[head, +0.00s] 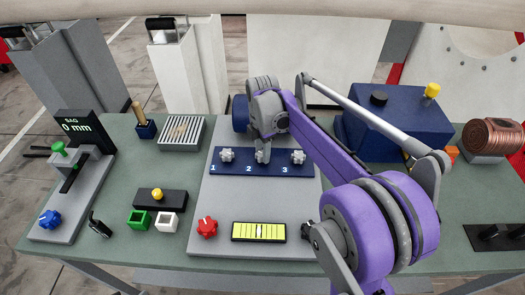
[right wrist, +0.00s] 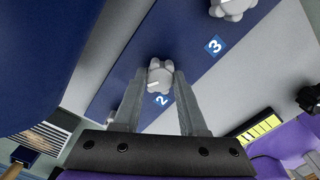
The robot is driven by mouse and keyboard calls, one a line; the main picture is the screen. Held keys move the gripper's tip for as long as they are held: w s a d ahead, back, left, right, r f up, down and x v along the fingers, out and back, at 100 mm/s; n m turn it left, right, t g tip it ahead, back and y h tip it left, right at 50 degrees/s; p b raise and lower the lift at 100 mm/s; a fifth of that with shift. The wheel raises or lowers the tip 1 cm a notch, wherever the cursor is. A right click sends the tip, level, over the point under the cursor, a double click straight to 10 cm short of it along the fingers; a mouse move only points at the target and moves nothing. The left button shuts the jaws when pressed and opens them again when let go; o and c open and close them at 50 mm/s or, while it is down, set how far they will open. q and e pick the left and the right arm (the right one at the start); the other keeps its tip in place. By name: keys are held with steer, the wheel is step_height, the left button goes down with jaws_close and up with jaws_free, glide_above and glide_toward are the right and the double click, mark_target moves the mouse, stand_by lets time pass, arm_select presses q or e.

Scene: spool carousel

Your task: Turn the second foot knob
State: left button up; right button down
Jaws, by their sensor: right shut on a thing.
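A dark blue strip (head: 245,169) on the grey plate carries three light grey star-shaped foot knobs, numbered 1, 2 and 3. Knob 1 (head: 227,155) and knob 3 (head: 298,157) stand free on either side of the second foot knob. My right gripper (head: 263,153) reaches down over the second knob and largely hides it in the head view. In the right wrist view the second foot knob (right wrist: 159,77) sits between the two fingertips, which are shut on it, beside its "2" label. Knob 3 (right wrist: 232,6) shows at the top edge. My left gripper is not in view.
On the same plate are a red knob (head: 207,228) and a yellow-green level display (head: 258,231). A gauge reading "0 mm" (head: 77,127) stands at the left.

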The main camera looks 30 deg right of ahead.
steer(key=shift+n, duration=0.4)
steer(key=shift+c, duration=2.2)
jaws_free()
step_height(320, 180, up, 11)
steer(key=shift+p, duration=0.35)
steer(key=shift+f, duration=0.1)
